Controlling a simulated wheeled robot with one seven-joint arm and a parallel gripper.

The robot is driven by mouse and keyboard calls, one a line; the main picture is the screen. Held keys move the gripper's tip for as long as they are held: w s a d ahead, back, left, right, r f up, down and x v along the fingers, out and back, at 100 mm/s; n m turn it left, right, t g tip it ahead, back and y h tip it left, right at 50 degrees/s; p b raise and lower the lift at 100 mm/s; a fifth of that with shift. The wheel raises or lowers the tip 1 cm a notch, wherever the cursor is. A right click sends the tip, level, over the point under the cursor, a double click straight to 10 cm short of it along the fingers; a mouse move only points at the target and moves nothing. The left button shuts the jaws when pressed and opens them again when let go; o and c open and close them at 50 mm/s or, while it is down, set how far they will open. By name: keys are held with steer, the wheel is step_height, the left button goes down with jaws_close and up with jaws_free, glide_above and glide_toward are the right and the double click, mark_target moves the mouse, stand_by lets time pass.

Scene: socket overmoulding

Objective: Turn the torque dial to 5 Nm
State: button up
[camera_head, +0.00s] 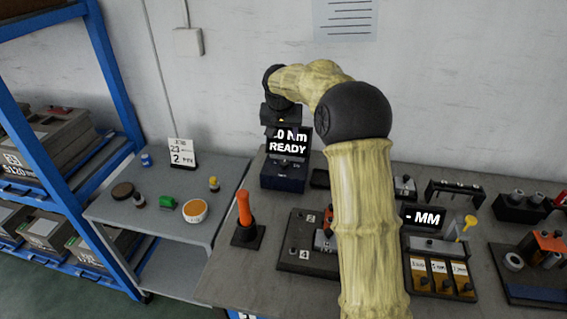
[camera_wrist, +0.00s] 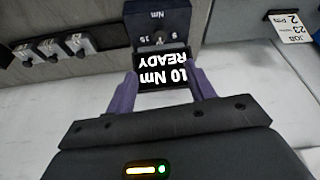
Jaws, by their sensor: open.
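The torque unit (camera_head: 283,179) is a dark blue-black box at the back of the workbench, near the wall. Its screen (camera_wrist: 163,66) reads 10 Nm READY, upside down in the wrist view; in the head view my gripper covers part of the number. The dial (camera_wrist: 160,37) is on the panel beside the screen, small and dark, with Nm and scale marks around it; its pointer is too small to read. My gripper (camera_wrist: 163,80) is open and empty, its two purple fingers either side of the screen, short of the dial. In the head view it is above the unit (camera_head: 280,124).
An orange-handled tool (camera_head: 244,208) stands in a holder front left of the unit. A numbered fixture plate (camera_head: 300,256) lies in front. A gauge with an MM display (camera_head: 424,217) is at the right. A side table (camera_head: 147,230) holds a job card (camera_head: 182,153) and small parts.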

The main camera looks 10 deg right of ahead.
mark_target(284, 162)
steer(key=p+x, duration=0.2)
steer(key=x, duration=1.5)
steer(key=shift+w+f, duration=0.1)
steer(key=shift+f, duration=0.05)
steer(key=c, duration=1)
